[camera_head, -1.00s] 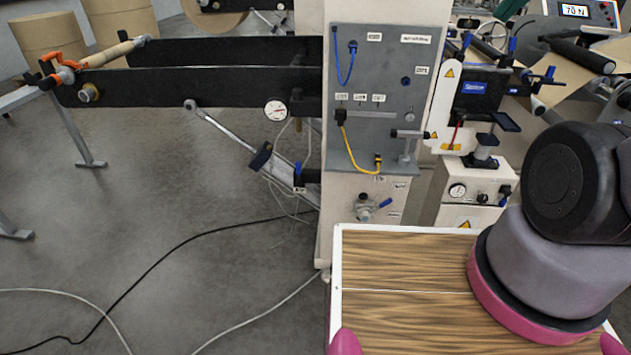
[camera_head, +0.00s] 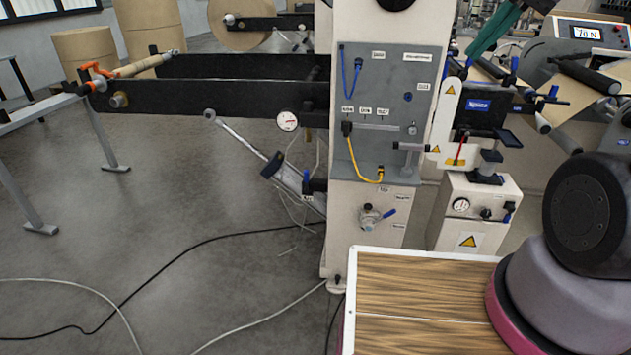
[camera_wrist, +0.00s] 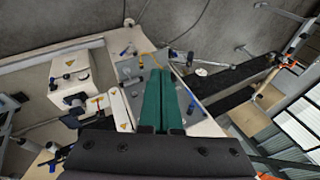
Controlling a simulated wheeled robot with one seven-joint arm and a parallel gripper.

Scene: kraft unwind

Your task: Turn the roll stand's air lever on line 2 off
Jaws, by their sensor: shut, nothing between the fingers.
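The roll stand (camera_head: 345,130) is a cream column with a grey panel on its front. A small metal valve (camera_head: 369,216) with a blue lever (camera_head: 389,212) sits low on the column, below the panel. The lever slants up to the right. Small labels sit around it, too small to read. In the wrist view the blue lever (camera_wrist: 125,51) shows near the top of the column. My gripper (camera_head: 474,52) has teal fingers and enters at the top right of the head view, apart from the valve. In the wrist view the fingers (camera_wrist: 161,74) are together and empty, over the panel.
A wood-topped surface (camera_head: 420,285) with a white rim lies in front of the column. Black roll arms (camera_head: 215,97) extend left. A cream box with a gauge (camera_head: 478,210) stands right of the valve. Cables cross the open floor at left.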

